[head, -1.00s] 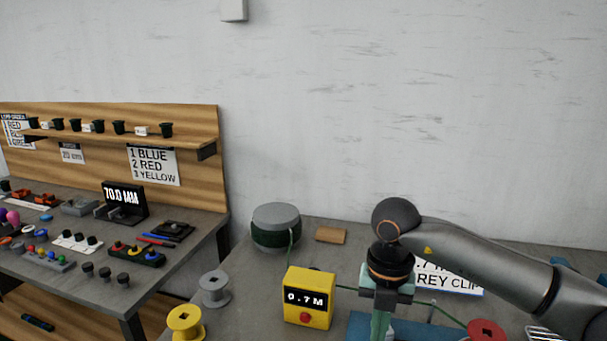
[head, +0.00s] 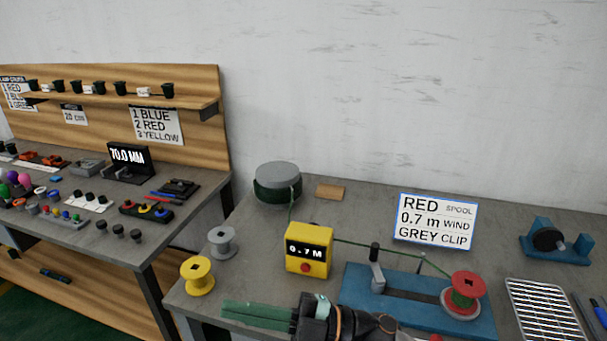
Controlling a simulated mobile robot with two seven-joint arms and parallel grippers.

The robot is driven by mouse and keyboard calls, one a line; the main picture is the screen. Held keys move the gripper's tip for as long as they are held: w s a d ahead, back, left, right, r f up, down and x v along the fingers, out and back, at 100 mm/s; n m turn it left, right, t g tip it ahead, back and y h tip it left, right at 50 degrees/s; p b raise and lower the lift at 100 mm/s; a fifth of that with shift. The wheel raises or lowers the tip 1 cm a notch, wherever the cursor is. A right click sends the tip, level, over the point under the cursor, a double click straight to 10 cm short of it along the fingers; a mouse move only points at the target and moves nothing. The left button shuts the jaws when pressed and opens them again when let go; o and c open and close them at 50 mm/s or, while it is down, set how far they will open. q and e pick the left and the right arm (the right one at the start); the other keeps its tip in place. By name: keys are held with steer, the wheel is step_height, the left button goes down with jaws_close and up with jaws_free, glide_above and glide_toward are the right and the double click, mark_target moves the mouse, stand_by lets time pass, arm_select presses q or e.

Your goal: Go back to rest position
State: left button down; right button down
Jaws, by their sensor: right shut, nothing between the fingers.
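My right forearm runs off the bottom edge of the picture. My left gripper is not in view.
The right table (head: 400,267) carries a yellow meter (head: 309,250) reading 0.7 M, a blue winder (head: 360,298) with a red spool (head: 463,290), a green cord drum (head: 277,184), and grey (head: 222,242) and yellow (head: 197,276) spools. A sign (head: 435,221) stands behind. A wire rack (head: 543,308) lies right.

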steer(key=w+d+f+m+t+h+p, duration=0.1)
steer(key=w+d+f+m+t+h, duration=0.2)
steer(key=d+f+m+t+h, duration=0.55)
steer(key=w+d+f+m+t+h+p, duration=0.15)
steer(key=d+f+m+t+h, duration=0.4)
steer(key=m, duration=0.65)
steer(key=s+d+f+m+g+h, duration=0.2)
steer(key=s+d+f+m, duration=0.1)
steer(key=s+d+f, duration=0.2)
steer(key=s+d+f+m+g+h+p, duration=0.1)
steer(key=s+d+f+m+g+h, duration=0.1)
steer(key=s+d+f, duration=0.4)
steer(key=s+f+m+g, duration=0.1)
steer(key=s+f, duration=0.3)
steer(key=shift+d+f+h, duration=0.3)
steer(key=shift+f+h, duration=0.1)
steer(key=shift+s, duration=0.1)
